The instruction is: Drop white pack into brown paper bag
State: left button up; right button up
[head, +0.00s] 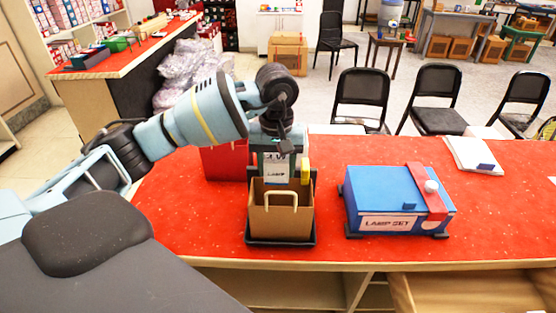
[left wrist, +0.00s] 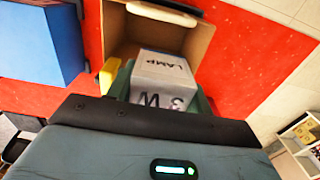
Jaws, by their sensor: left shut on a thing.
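The brown paper bag (head: 281,222) stands upright and open on a black tray (head: 262,241) on the red counter, its handle facing front. My left gripper (head: 279,160) comes down over the bag and is shut on the white pack (head: 277,174), which is printed with "LAMP". The pack is above the bag's opening, towards its back edge. In the left wrist view the pack (left wrist: 163,78) sits between the fingers, with the bag's wall (left wrist: 120,30) around its far end. How deep the pack reaches is hard to tell. My right gripper is not in view.
A blue box (head: 385,196) labelled "LAMP SET" with a red strap stands right of the bag. A red box (head: 223,163) stands behind it on the left. White papers (head: 474,154) lie at the far right. The counter's front (head: 350,250) is clear.

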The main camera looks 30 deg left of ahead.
aim_at(277, 157)
pick_arm(q)
jog(key=shift+r, duration=0.1)
jog(key=o, duration=1.1)
jog(key=shift+c, duration=0.2)
notch_tip(277, 157, up, 7)
jog(key=shift+r, duration=0.4)
